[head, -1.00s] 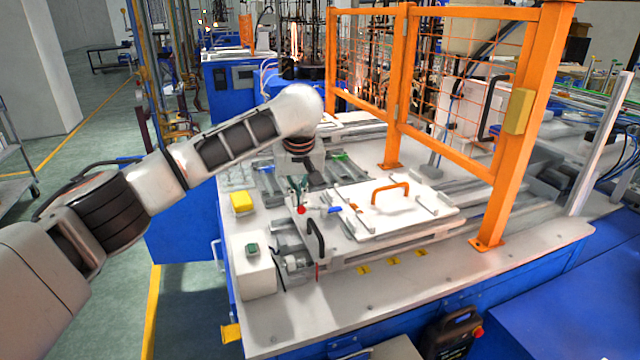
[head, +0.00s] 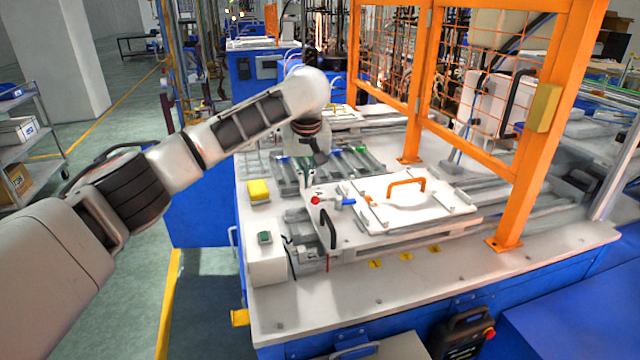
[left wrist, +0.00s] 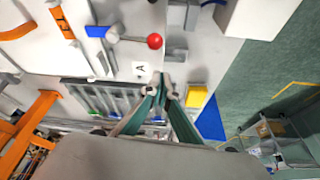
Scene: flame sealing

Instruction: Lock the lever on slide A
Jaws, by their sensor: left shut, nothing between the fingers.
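The lever ends in a red ball (head: 315,200) and has a blue part (head: 347,201) at its other end. It sits on the near left part of slide A (head: 385,225), a white plate with an orange handle. In the left wrist view, the red ball (left wrist: 154,41) lies above the fingertips in the picture, and an "A" label (left wrist: 141,70) lies between. My left gripper (left wrist: 160,84), with green fingers, is shut and empty, apart from the ball. In the head view, the left gripper (head: 308,176) is just behind the ball, its tips partly hard to see. My right gripper is not in view.
An orange mesh guard frame (head: 418,80) stands behind and right of the slide. A black handle (head: 328,228) rises near the lever. A yellow block (head: 259,190) and a white box with a green button (head: 265,238) sit at the table's left.

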